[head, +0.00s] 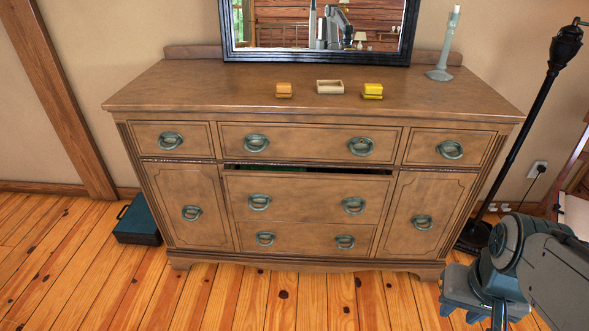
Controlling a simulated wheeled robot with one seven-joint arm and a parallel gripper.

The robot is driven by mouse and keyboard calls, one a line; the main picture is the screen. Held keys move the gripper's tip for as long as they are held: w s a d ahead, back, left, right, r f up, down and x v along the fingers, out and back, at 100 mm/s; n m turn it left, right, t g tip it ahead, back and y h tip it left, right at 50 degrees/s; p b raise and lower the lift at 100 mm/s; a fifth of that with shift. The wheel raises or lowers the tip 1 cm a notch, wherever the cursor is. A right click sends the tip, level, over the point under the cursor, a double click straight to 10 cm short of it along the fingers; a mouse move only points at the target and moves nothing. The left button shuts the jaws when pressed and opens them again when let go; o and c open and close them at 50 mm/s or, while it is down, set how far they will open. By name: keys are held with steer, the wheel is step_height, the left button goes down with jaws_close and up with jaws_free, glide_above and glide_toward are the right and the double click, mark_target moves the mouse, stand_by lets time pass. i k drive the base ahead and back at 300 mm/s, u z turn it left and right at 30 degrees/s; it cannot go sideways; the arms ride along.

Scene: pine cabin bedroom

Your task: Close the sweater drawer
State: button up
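The wooden dresser (208,92) stands against the wall ahead. Its middle drawer (306,188) in the centre column is pulled out a little, with a dark gap along its top edge and a bit of green showing inside. It has two ring handles, a left one (260,202) and a right one (353,205). The other drawers and side doors look shut. My gripper (497,318) hangs at the lower right, apart from the dresser. Its fingers are partly cut off by the frame edge, so its opening does not show.
On the dresser top are an orange block (284,90), a small tray (330,87), a yellow block (373,91), a candlestick (443,60) and a mirror (320,55). A blue box (139,220) sits left on the floor. A black lamp stand (526,125) stands right. Floor in front is clear.

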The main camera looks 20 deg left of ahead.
mark_target(310, 198)
steer(key=u, duration=0.6)
steer(key=i, duration=1.05)
steer(key=u, duration=0.65)
